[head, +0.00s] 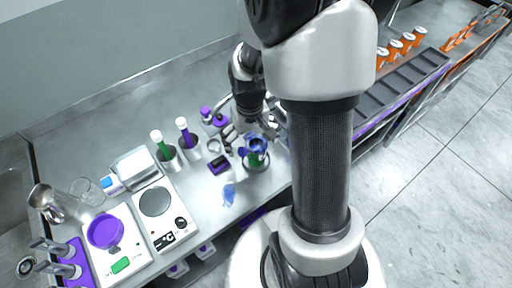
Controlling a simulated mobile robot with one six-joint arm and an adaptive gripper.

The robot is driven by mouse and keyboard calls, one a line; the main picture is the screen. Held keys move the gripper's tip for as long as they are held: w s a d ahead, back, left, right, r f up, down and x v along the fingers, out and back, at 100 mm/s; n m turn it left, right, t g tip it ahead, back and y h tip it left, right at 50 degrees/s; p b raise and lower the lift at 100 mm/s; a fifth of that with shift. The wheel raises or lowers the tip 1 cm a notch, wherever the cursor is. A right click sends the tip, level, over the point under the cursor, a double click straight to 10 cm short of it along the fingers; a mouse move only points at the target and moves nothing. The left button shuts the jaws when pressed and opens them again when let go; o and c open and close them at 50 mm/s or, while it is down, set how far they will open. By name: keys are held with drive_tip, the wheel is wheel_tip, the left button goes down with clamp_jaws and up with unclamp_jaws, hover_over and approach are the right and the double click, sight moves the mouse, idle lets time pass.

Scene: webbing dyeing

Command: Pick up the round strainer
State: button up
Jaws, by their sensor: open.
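I cannot pick out the round strainer for certain. A small pale ring-shaped item (214,146), which may be it, lies on the steel bench left of my gripper. My gripper (252,131) is over the middle of the bench, at the end of my dark wrist. It is open, and its fingertips are small and partly lost among shiny items. A metal cup (256,166) with blue and green items in it stands just below the gripper in the picture. I cannot tell whether the gripper touches anything.
Two metal cups (190,166) hold white-capped green and purple tools. A white scale (166,222), a purple dish (104,231) and a glass beaker (87,189) stand at left. A blue item (229,194) lies near the front edge. Orange containers (395,46) stand at right. My arm hides the bench's middle right.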

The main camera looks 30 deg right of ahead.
drive_tip(key=c, duration=1.1)
drive_tip(key=shift+r, duration=0.1)
